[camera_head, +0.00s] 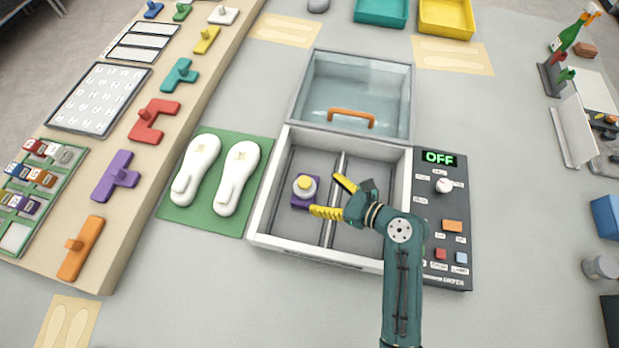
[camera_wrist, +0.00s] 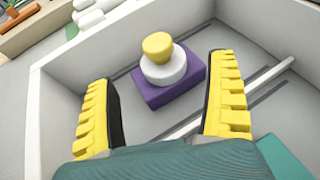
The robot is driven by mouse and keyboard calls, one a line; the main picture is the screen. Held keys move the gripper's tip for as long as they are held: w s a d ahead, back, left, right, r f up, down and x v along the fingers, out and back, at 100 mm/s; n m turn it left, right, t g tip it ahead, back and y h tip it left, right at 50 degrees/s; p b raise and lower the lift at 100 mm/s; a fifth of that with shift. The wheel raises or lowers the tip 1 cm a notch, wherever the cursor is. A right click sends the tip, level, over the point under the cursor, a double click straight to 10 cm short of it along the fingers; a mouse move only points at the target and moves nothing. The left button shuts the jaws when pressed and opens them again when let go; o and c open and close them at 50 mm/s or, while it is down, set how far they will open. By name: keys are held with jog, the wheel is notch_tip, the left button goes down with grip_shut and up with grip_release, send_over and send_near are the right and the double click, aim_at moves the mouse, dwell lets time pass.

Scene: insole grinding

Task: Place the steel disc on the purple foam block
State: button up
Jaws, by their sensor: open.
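The purple foam block (camera_head: 299,202) lies on the floor of the left compartment of the open grey box. It also shows in the wrist view (camera_wrist: 155,98). The steel disc (camera_head: 304,193) sits on top of the block, with a yellow knob (camera_head: 304,181) on it. In the wrist view the disc (camera_wrist: 164,72) looks pale and rests flat on the block, below the yellow knob (camera_wrist: 158,47). My gripper (camera_head: 328,195) is open and empty. Its yellow fingers (camera_wrist: 162,105) are spread to either side of the block's near part, apart from the disc.
The box (camera_head: 264,205) has raised walls and a divider (camera_head: 333,200). Its clear lid (camera_head: 355,90) stands open behind. A control panel (camera_head: 440,220) reading OFF is on the right. Two white insoles (camera_head: 236,178) lie on a green mat (camera_head: 172,211) to the left.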

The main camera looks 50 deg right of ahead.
jog(key=v, duration=0.5)
jog(key=shift+p, duration=0.3)
jog(key=shift+w, duration=0.1)
notch_tip(320, 180, up, 10)
jog(key=n, duration=1.1)
send_over(311, 193)
jog(key=w+a+r+n+t+h, duration=0.1)
jog(key=w+a+r+n, duration=0.3)
jog(key=r+n, duration=0.3)
jog(key=w+a+r+n+t+h, duration=0.1)
jog(key=w+a+r+n+t, duration=0.15)
jog(key=r+n, duration=0.45)
jog(key=s+a+r+n+t, duration=0.2)
jog(key=a+r+n, duration=0.3)
jog(key=r, duration=0.6)
jog(key=s+a+r+n+t, duration=0.1)
jog(key=a+r+n+t, duration=0.2)
jog(key=r, duration=0.8)
jog(key=a+n, duration=0.2)
jog(key=a, duration=0.2)
jog(key=shift+s+a+y, duration=0.2)
jog(key=shift+s+y, duration=0.1)
jog(key=shift+s, duration=0.05)
